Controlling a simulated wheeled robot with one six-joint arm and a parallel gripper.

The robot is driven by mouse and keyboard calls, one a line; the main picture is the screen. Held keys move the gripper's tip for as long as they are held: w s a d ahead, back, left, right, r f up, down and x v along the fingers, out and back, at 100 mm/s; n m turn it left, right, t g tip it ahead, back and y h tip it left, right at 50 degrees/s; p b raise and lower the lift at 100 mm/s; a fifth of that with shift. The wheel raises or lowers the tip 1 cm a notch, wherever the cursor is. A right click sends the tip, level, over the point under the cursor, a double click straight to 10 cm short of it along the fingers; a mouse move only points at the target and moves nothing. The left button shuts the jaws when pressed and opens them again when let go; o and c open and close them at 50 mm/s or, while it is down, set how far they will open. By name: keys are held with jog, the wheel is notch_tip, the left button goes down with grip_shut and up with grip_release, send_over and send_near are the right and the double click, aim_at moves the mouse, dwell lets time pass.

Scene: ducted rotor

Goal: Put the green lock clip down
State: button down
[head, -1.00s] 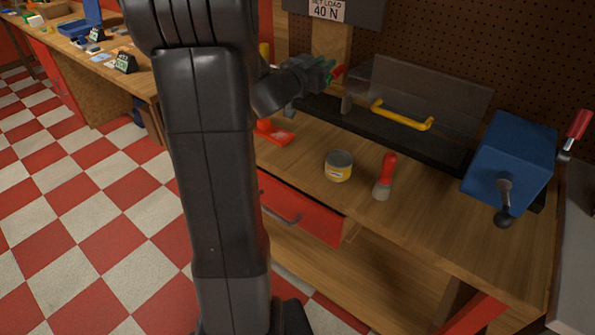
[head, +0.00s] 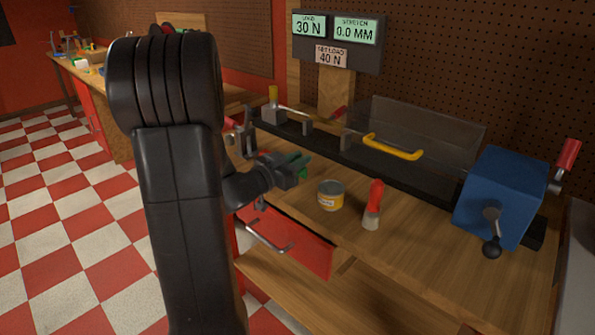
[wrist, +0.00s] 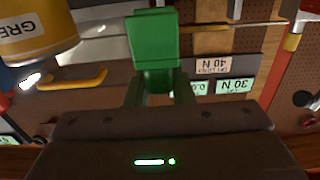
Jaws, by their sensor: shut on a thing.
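The green lock clip (wrist: 153,45) is between the fingers of my gripper (wrist: 160,88) in the wrist view, its blocky body beyond the fingertips. In the head view my gripper (head: 292,171) is shut on the clip (head: 302,164), low over the wooden bench (head: 345,247), left of the grease tin. I cannot tell whether the clip touches the bench. My arm hides part of the bench's left side.
The yellow grease tin (head: 330,195) and a red-handled brush (head: 373,205) stand close by on the right. Behind are a clear guard with a yellow handle (head: 392,147) and a dark rail. A blue cranked box (head: 500,195) is at right. A red drawer (head: 290,240) is below.

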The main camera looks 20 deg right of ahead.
jog(key=shift+f, duration=1.25)
jog(key=shift+f, duration=0.2)
jog(key=c, duration=1.3)
grip_release()
jog(key=shift+o, duration=0.2)
jog(key=shift+r, duration=0.25)
jog(key=v, duration=1.2)
jog(key=shift+f, duration=0.1)
